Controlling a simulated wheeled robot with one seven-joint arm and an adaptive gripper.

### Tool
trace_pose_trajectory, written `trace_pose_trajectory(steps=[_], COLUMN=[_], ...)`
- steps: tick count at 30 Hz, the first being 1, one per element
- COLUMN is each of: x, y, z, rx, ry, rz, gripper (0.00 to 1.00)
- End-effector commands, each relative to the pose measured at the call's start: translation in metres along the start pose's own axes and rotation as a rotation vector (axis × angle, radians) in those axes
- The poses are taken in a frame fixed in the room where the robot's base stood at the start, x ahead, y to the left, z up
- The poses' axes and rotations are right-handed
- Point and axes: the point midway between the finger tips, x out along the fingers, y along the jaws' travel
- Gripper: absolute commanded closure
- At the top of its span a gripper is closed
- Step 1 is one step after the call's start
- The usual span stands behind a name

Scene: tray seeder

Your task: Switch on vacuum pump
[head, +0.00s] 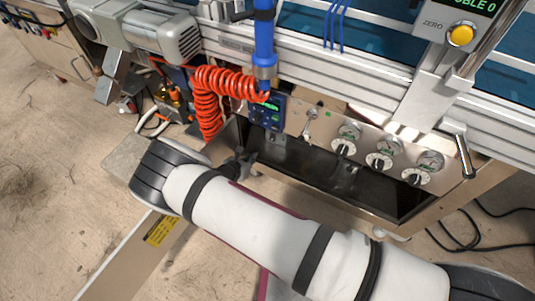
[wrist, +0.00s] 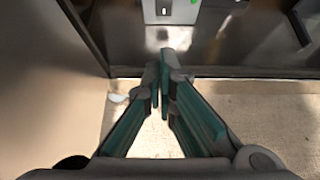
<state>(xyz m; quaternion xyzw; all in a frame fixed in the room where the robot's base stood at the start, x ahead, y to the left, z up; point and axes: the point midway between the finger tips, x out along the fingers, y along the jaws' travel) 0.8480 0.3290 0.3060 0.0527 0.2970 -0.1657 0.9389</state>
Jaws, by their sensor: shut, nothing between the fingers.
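My gripper (wrist: 160,72) is shut and empty, its fingertips together in the wrist view. Beyond the tips, at the top edge, is a pale metal plate (wrist: 181,14) with a small dark switch-like part (wrist: 164,8) and a bit of green (wrist: 194,2) beside it. The tips appear below and apart from this plate. In the head view, the front panel (head: 292,121) carries a small metal lever (head: 310,114), a small green spot (head: 327,114) and several round dials with black knobs (head: 343,147). No readable label marks the vacuum pump switch.
A dark recess (head: 312,169) lies under the panel. A metal handle (head: 463,157) sticks out at the right. A grey motor (head: 145,32) is at upper left.

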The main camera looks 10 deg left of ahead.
Motion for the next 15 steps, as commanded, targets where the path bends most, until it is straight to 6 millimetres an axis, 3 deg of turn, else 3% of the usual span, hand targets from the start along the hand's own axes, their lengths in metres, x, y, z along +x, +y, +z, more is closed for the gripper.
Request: trace_pose_trajectory(steps=[10, 15], x=[0.002, 0.018], y=[0.000, 0.000], z=[0.000, 0.000], rx=[-0.001, 0.000], ry=[0.001, -0.001], rz=[0.001, -0.001], gripper=[1.00, 1.00])
